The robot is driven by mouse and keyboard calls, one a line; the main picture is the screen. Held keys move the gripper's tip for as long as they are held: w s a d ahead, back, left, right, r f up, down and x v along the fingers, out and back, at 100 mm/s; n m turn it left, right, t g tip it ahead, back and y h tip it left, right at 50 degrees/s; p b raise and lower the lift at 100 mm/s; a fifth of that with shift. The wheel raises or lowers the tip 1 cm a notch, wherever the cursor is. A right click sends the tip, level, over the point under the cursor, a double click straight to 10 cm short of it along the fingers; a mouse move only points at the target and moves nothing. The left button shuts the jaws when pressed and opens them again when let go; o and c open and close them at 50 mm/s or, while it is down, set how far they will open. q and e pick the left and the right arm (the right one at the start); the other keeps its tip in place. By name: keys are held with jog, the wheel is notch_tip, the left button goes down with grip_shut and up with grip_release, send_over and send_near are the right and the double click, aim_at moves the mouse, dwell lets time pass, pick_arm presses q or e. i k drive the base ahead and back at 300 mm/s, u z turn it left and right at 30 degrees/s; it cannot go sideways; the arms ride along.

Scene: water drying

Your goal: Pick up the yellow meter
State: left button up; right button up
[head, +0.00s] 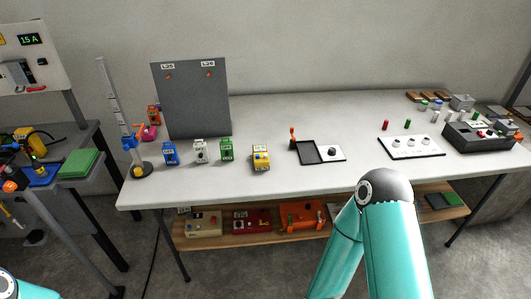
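The yellow meter (261,158) stands upright on the white table (290,182) near its front edge, left of the table's middle. It is a small boxy thing with a pale face on top, and nothing touches it. A green meter (226,149), a white meter (200,151) and a blue meter (170,153) stand in a row to its left. Neither gripper shows. A teal link of my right arm rises in front of the table at the lower right, well apart from the yellow meter. Only a small bit of my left arm shows at the lower left corner.
A grey panel (192,100) stands behind the meters. A stand with a tall scale (116,105) is at the left end. A black tray (308,152) lies right of the yellow meter. A white board (411,147) and dark box (478,136) are further right. A lower shelf (270,234) holds boxes.

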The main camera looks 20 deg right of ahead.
aim_at(260, 148)
jog(key=i, duration=0.9)
jog(key=u, duration=0.05)
